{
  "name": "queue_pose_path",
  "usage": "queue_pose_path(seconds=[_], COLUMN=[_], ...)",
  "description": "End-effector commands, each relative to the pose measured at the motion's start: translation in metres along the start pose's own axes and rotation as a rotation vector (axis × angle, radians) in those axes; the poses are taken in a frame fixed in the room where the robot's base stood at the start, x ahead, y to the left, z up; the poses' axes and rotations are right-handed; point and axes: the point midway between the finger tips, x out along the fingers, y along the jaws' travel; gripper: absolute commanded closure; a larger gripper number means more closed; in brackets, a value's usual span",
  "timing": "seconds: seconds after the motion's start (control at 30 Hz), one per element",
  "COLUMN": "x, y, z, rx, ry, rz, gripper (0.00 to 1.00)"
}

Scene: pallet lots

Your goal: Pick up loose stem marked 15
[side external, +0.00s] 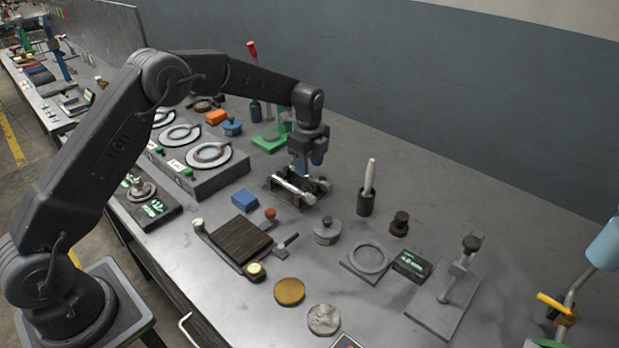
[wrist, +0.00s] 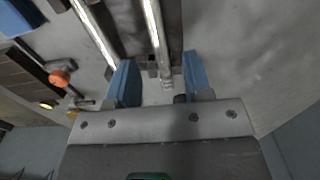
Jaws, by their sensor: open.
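My gripper (side external: 309,166) is just above a small dark rack (side external: 270,183) that carries metal stems (side external: 296,192). In the wrist view my gripper (wrist: 159,66) shows two blue fingers standing apart. One shiny stem (wrist: 155,28) runs up the picture in line with the gap between the fingers. A second stem (wrist: 93,32) lies to its left, outside the left finger. No number is legible on either stem, so I cannot tell which is marked 15. Whether the fingers touch the stem is unclear.
A blue block (side external: 244,200) and a dark slatted board (side external: 240,240) are left of the rack. A dark holder with a pale-handled tool (side external: 367,180) stands to its right. A grey weight (side external: 327,232) is in front. A green-based stand (side external: 268,144) is behind.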

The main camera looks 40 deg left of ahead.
Motion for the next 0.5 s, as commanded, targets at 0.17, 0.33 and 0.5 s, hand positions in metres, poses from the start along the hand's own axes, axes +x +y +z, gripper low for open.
queue_pose_path(seconds=[0.17, 0.33, 0.5], x=[0.026, 0.032, 0.031], y=[0.001, 0.0, 0.0], z=[0.001, 0.001, 0.001], rx=[0.0, 0.0, 0.0], ry=[0.0, -0.001, -0.001], rz=[0.004, 0.0, 0.001], gripper=[0.54, 0.54, 0.56])
